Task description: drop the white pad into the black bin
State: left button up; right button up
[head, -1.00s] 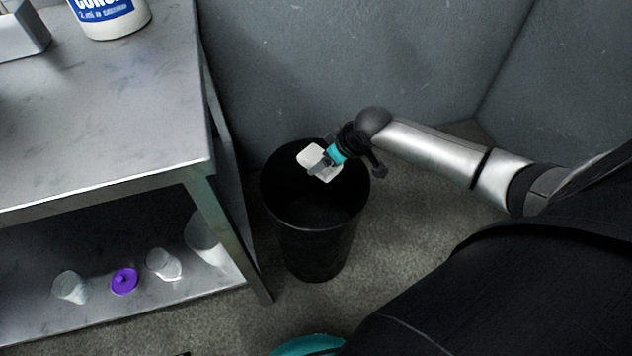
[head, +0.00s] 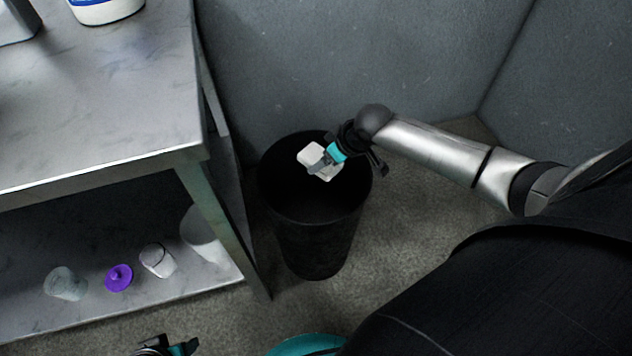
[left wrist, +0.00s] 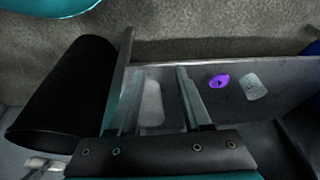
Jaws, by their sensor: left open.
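The white pad (head: 311,153) is held by my right gripper (head: 322,164), whose fingers are closed across it. Pad and gripper appear over the open mouth of the black bin (head: 318,235), within its rim. How high the pad is above the rim is hard to tell. My left gripper (head: 168,348) is only partly in the head view, at the bottom edge. In the left wrist view its fingers (left wrist: 160,105) are apart with nothing held between them. The black bin (left wrist: 65,95) also shows there, at the left.
A steel table (head: 110,100) stands left of the bin, with a white bottle (head: 105,10) on top. Its lower shelf (head: 110,310) holds a purple lid-like thing (head: 119,278) and several pale cups. Grey walls stand behind the bin. Floor right of the bin is clear.

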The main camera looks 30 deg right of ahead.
jog(key=o, duration=0.4)
jog(key=shift+c, duration=0.2)
jog(key=shift+s+r, duration=0.1)
jog(key=shift+r, duration=0.05)
pick_arm(q)
jog(key=s+a+f+p, duration=0.3)
jog(key=s+f+p, duration=0.1)
jog(key=f, duration=0.3)
jog(key=s+a+f+g+p, duration=0.1)
jog(key=s+a+f+p, duration=0.2)
jog(key=s+f+p, duration=0.2)
jog(key=shift+s+f+y, duration=0.4)
jog(key=shift+f, duration=0.85)
pick_arm(e)
jog(key=v, duration=1.5)
pick_arm(q)
jog(key=shift+d, duration=0.1)
pick_arm(e)
jog(key=shift+d, duration=0.15)
